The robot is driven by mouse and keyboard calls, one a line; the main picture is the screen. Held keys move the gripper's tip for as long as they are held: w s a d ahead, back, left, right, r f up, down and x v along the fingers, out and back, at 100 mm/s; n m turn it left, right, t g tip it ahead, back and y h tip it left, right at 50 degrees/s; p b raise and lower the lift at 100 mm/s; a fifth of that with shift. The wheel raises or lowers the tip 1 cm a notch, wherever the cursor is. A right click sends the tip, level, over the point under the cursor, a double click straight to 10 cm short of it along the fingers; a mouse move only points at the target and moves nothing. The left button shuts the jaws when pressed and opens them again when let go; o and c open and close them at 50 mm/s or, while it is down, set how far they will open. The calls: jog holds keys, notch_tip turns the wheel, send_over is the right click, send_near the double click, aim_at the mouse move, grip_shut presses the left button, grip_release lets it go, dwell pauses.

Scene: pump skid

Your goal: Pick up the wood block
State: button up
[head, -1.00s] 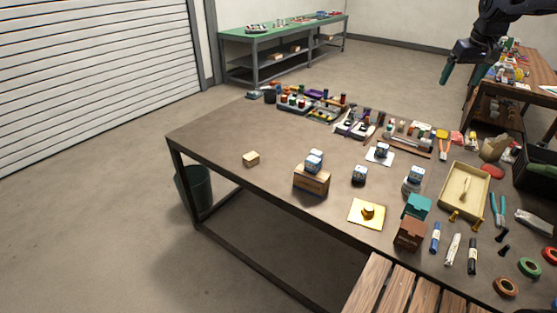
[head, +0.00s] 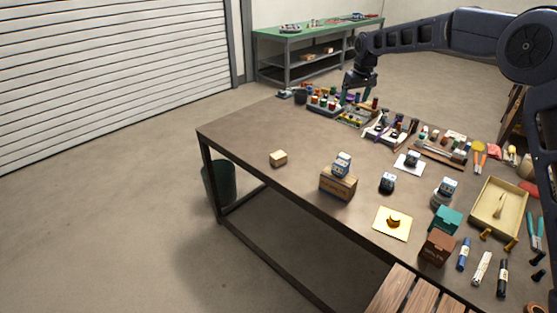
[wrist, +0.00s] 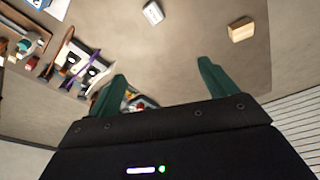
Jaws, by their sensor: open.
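The wood block (head: 278,158) is a small pale tan block lying alone on the left part of the brown table (head: 240,130). It also shows in the wrist view (wrist: 241,30), at the upper right, beyond the right fingertip. My gripper (head: 357,96) is over the far edge of the table, behind and to the right of the block and well apart from it. In the wrist view its two green fingers (wrist: 162,72) are spread, with nothing held between them.
A cardboard box (head: 338,183) with a printed cube on top stands right of the block. Several small parts line the far edge under my gripper. The table around the block is clear.

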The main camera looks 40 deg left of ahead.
jog(key=s+a+f+n, duration=0.2)
jog(key=s+a+f, duration=0.75)
jog(key=a, duration=0.35)
jog(key=n+g, duration=0.1)
send_near(279, 155)
jog(key=shift+s+a+f, duration=0.1)
jog(key=shift+a+f, duration=0.15)
jog(key=shift+a, duration=0.05)
jog(key=f, duration=0.3)
jog(key=a+f, duration=0.1)
jog(key=f, duration=0.6)
jog(key=shift+w+a, duration=0.25)
jog(key=shift+a, duration=0.05)
jog(key=shift+c, duration=0.3)
jog(key=shift+r, duration=0.1)
jog(key=c, duration=1)
